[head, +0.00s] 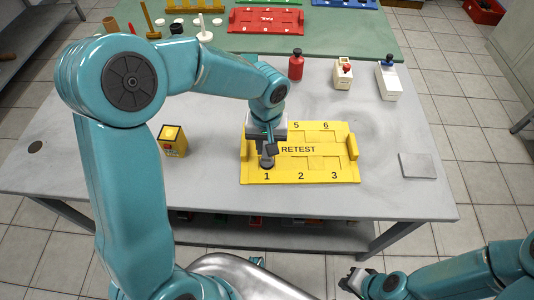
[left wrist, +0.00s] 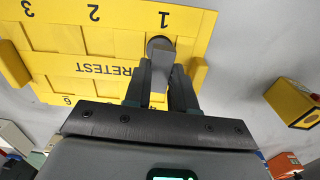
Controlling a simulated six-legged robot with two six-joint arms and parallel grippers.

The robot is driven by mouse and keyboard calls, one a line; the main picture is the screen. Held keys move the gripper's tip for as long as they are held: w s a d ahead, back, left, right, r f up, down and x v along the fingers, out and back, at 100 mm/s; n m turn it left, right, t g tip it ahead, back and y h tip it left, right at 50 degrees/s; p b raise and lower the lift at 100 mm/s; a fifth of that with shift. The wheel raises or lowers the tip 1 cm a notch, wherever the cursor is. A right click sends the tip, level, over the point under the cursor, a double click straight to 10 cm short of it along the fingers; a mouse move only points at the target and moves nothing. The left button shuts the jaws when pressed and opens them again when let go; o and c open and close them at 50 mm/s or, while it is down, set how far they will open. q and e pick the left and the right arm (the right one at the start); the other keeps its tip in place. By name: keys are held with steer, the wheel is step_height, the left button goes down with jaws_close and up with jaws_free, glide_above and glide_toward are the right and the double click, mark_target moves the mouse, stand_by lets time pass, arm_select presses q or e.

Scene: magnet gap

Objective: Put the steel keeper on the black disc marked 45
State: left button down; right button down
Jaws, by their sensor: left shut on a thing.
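My left gripper (head: 268,150) reaches down over the yellow RETEST tray (head: 311,176), at the place marked 1. In the left wrist view its fingers (left wrist: 162,85) are shut on a grey metal piece (left wrist: 172,70), which looks like the steel keeper. A round dark grey end (left wrist: 158,45) shows beyond the fingers, close to the tray; I cannot tell whether it touches. A flat dark disc (head: 35,147) lies at the table's far left; no number is legible on it. My right gripper (head: 352,281) is low at the bottom, off the table; its jaw gap is unclear.
A yellow-and-black box (head: 172,141) stands left of the tray. A grey square plate (head: 417,165) lies to the right. A red bottle (head: 296,64) and two pale containers (head: 342,74) (head: 388,80) stand behind. The table between the yellow box and the dark disc is clear, partly hidden by my arm.

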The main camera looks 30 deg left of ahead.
arm_select(q)
step_height(320, 180, down, 4)
steer(key=shift+f, duration=0.1)
steer(key=c, duration=1.2)
jaws_free()
steer(key=shift+o, duration=1.3)
step_height(320, 180, up, 12)
steer(key=shift+r+p, duration=0.15)
steer(key=shift+p, duration=0.25)
steer(key=shift+s, duration=0.15)
